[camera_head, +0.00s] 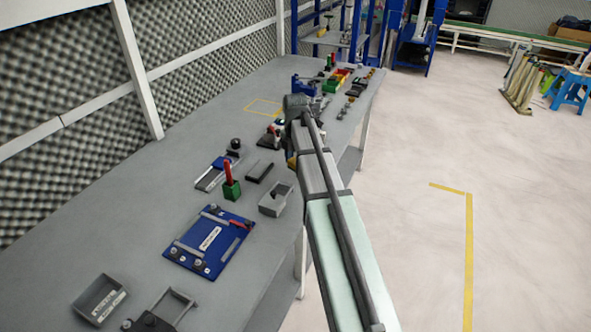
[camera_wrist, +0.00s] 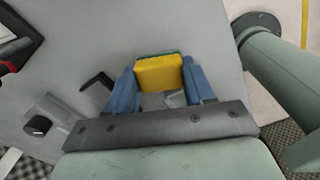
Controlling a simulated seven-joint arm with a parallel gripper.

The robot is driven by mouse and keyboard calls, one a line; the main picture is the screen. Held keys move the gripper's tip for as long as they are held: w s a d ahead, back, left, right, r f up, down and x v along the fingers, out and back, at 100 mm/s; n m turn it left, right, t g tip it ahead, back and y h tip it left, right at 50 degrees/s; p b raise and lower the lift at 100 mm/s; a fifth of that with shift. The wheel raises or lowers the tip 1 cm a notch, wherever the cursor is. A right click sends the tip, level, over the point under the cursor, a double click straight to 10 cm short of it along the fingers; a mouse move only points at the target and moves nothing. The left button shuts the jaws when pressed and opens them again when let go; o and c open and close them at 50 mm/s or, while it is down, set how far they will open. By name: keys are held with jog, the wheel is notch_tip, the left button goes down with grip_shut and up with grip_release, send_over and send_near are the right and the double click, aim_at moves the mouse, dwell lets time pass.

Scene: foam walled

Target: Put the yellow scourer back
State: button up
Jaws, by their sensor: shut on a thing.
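The yellow scourer (camera_wrist: 159,74) shows in the wrist view as a yellow block with a thin green edge along its far side. My gripper (camera_wrist: 160,68) is shut on it, with one blue finger on each side, above the grey table. In the head view my arm reaches along the table's right side and hides most of the gripper. A small yellow patch (camera_head: 292,161) shows beside the arm there; I cannot tell whether it is the scourer.
The long grey table (camera_head: 141,205) runs beside a foam wall. It carries a yellow outlined rectangle (camera_head: 262,107), a blue fixture board (camera_head: 210,242), a green holder (camera_head: 232,190), a grey bin (camera_head: 275,200) and another bin (camera_head: 99,300). Bare table lies left of these.

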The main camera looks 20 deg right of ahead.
aim_at(295, 169)
jog(key=shift+f, duration=1.85)
jog(key=shift+f, duration=0.1)
jog(key=o, duration=1.1)
notch_tip(295, 169, up, 12)
jog(key=shift+r, duration=0.1)
